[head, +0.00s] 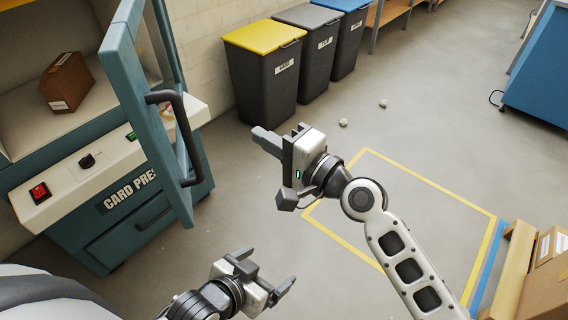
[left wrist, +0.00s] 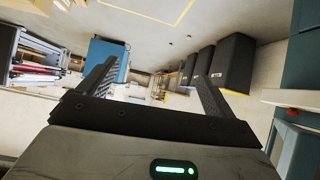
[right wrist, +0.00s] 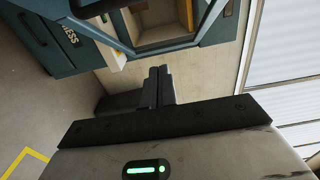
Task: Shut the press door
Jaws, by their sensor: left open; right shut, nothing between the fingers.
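The teal card press (head: 83,190) stands at the left of the head view. Its door (head: 140,75) is swung open toward me, with a dark vertical bar handle (head: 180,135) on its face. A brown box (head: 67,82) sits inside the press chamber. My right gripper (head: 268,140) is shut and empty, to the right of the door handle and apart from it. In the right wrist view its closed fingers (right wrist: 158,85) are below the press opening. My left gripper (head: 270,272) is open and empty, low in the head view, below and right of the door.
Bins with yellow (head: 264,36), grey (head: 308,15) and blue lids stand along the wall behind. Yellow tape (head: 430,180) marks a floor square, partly behind my right arm. A pallet with boxes (head: 548,275) is at lower right. Two small pale lumps lie on the open floor.

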